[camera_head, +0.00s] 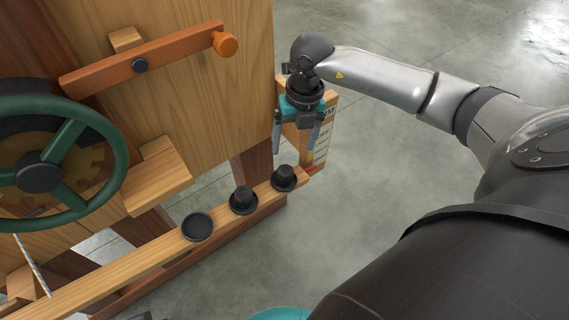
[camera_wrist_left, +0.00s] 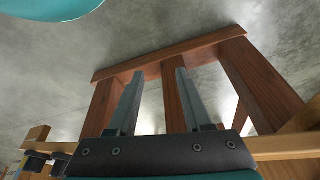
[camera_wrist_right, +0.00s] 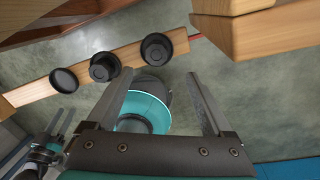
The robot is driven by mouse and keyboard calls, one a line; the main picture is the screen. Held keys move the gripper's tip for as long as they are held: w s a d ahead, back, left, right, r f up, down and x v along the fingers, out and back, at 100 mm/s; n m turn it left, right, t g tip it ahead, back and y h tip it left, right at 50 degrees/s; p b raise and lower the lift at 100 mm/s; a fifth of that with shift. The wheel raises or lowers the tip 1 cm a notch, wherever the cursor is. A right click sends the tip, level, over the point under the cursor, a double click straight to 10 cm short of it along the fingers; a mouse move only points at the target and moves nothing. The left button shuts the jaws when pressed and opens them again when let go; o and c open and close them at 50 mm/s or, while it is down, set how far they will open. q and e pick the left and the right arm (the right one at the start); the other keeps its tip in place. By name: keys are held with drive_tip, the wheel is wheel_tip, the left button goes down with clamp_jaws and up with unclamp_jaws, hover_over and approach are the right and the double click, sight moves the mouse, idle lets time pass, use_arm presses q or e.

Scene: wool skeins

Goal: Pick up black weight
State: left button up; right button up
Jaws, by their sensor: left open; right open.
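Two black weights with round bases and raised knobs stand on a wooden rail (camera_head: 150,255): one near its right end (camera_head: 284,177), the other left of it (camera_head: 243,200). Both show in the right wrist view, the end one (camera_wrist_right: 157,48) and its neighbour (camera_wrist_right: 104,66). A flat black round dish (camera_head: 197,226) sits further left on the rail, with nothing in it. My right gripper (camera_head: 293,150) is open and empty, pointing down above the end weight, apart from it. My left gripper (camera_wrist_left: 159,71) is open and empty in the left wrist view, with wooden beams beyond its fingers.
A green handwheel (camera_head: 122,150) and an orange-brown lever (camera_head: 150,58) are on the wooden panel (camera_head: 225,95) at the left. A small lettered board (camera_head: 322,140) stands beside my right gripper and the rail's end.

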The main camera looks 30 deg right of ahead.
sight(285, 171)
drive_tip(key=f, duration=0.2)
drive_tip(key=f+b, duration=0.1)
drive_tip(key=shift+a+f, duration=0.2)
drive_tip(key=shift+f, duration=0.15)
drive_tip(key=shift+w+a+f+b, duration=0.1)
drive_tip(key=shift+a+f+b, duration=0.15)
drive_tip(key=shift+f+b, duration=0.5)
drive_tip(key=shift+w+a+f+b, duration=0.1)
drive_tip(key=shift+a+f+b, duration=0.1)
drive_tip(key=shift+f+b, duration=0.55)
drive_tip(key=shift+a+f+b, duration=0.15)
drive_tip(key=shift+f+b, duration=0.2)
drive_tip(key=shift+f, duration=0.9)
use_arm(q)
drive_tip(key=w+d+r+t+h, duration=0.1)
drive_tip(key=w+d+r+t, duration=0.1)
drive_tip(key=r, duration=0.5)
drive_tip(key=shift+w+d+t, duration=0.35)
drive_tip(key=shift+w+t, duration=0.2)
drive_tip(key=shift+t, duration=0.15)
use_arm(e)
clamp_jaws()
drive_tip(key=shift+r, duration=0.1)
